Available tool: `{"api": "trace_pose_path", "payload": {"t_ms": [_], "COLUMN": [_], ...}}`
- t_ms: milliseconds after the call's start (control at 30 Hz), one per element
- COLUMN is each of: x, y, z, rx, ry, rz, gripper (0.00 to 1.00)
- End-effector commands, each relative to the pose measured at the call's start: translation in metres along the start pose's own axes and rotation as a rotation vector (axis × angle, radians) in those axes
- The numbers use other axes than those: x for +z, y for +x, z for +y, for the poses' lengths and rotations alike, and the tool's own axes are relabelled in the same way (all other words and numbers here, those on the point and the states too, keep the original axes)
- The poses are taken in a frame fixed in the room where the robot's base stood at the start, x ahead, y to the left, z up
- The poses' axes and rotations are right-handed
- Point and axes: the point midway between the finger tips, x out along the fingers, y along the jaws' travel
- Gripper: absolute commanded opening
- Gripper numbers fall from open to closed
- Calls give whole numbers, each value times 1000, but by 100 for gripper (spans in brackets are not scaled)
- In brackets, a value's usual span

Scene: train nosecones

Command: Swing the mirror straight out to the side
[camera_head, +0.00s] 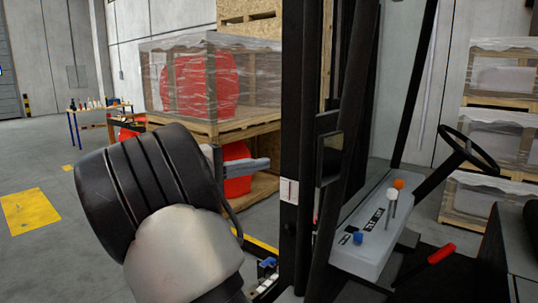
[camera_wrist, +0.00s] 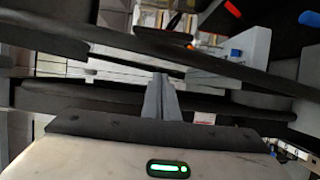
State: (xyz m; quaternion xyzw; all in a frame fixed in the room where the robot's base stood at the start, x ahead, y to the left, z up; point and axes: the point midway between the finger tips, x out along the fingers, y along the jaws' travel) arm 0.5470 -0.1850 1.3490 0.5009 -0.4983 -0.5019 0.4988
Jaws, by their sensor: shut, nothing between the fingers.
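The mirror (camera_head: 331,155) is a small dark-framed rectangle with a paler glass, beside the dark upright pillar of a forklift in the head view. It looks narrow from here, and its exact angle is hard to tell. My gripper (camera_head: 265,163) is shut and empty, pointing right, to the left of the mast. In the picture a gap with the mast lies between the fingertips and the mirror. In the wrist view my gripper (camera_wrist: 160,78) shows its grey fingers together, with dark bars crossing behind them. I cannot pick out the mirror surely there.
The forklift's dark mast (camera_head: 297,130) stands just right of my gripper. Its grey console (camera_head: 365,250) with coloured knobs and its steering wheel (camera_head: 468,148) lie further right. A wrapped crate (camera_head: 190,85) is behind. Open floor lies at left.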

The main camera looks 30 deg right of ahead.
Motion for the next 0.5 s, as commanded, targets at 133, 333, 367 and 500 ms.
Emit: {"api": "trace_pose_path", "payload": {"t_ms": [133, 333, 367, 500], "x": [2, 2, 2, 2], "y": [14, 54, 60, 91], "z": [3, 4, 4, 4], "rx": [12, 9, 9, 8], "ry": [-1, -1, -1, -1], "rz": [-8, -8, -7, -7], "gripper": [0, 0, 0, 0]}}
